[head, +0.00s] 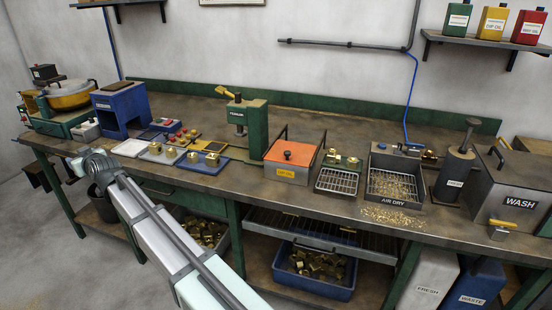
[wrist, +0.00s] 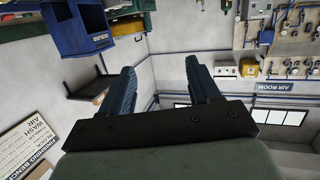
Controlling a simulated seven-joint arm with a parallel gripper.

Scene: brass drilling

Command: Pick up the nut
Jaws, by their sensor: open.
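Several small brass pieces that look like nuts sit on shallow trays at the left middle of the bench in the head view. One brass nut (head: 171,152) is on a pale tray (head: 150,158), and another (head: 212,159) is on a blue-edged tray (head: 207,170). I cannot tell which nut is meant. My gripper (wrist: 160,70) is open in the wrist view, with two dark fingers apart and nothing between them. It faces the room's walls, and no nut shows there. In the head view my arm reaches to the bench's left front edge; its fingers are hard to make out.
A green press (head: 248,130) stands right of the trays, and a blue box-like machine (head: 122,108) stands behind them. Bins of brass parts (head: 315,265) are below.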

